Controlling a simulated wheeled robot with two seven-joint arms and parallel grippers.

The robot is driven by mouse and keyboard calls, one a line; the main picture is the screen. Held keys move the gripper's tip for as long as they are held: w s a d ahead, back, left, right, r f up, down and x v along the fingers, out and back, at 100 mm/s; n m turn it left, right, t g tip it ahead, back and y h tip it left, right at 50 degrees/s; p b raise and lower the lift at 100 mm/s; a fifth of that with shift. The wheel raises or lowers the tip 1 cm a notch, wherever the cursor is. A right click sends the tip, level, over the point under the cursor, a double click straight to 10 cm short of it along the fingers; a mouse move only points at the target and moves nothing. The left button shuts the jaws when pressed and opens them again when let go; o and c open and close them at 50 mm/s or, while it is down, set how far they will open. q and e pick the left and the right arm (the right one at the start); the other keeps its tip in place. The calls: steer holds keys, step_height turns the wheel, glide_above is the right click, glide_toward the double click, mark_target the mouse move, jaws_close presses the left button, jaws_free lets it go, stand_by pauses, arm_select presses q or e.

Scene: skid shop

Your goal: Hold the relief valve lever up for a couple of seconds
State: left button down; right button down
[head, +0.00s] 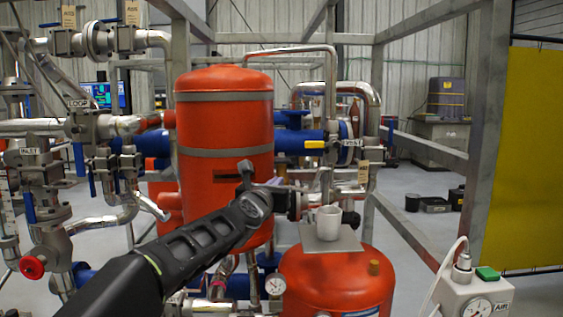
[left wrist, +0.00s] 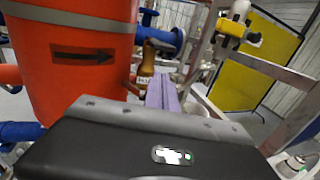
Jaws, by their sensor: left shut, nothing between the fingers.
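My left gripper (head: 278,184) reaches in front of the large red tank (head: 224,130), near its right side. In the left wrist view its pale purple fingers (left wrist: 163,92) are shut together with nothing between them. A brass-coloured fitting with a dark top (left wrist: 147,60) stands just beyond the fingertips, beside the tank; it looks like the relief valve. Its lever cannot be made out clearly, and I cannot tell whether the fingers touch it. In the head view my gripper and wrist cover part of this area. My right gripper is not in view.
A white mug (head: 327,222) stands on a grey plate (head: 345,240) on the lower red tank (head: 335,285). A yellow valve handle (head: 315,144) sits on the blue pipe behind. Grey frame posts (head: 487,130) and a white gauge box (head: 475,297) stand at right.

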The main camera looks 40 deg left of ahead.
arm_select(q)
steer(key=s+d, duration=0.2)
steer(key=s, duration=0.1)
steer(key=shift+s+d, duration=0.15)
steer(key=shift+d, duration=0.1)
steer(key=shift+f, duration=0.1)
stand_by(0.5)
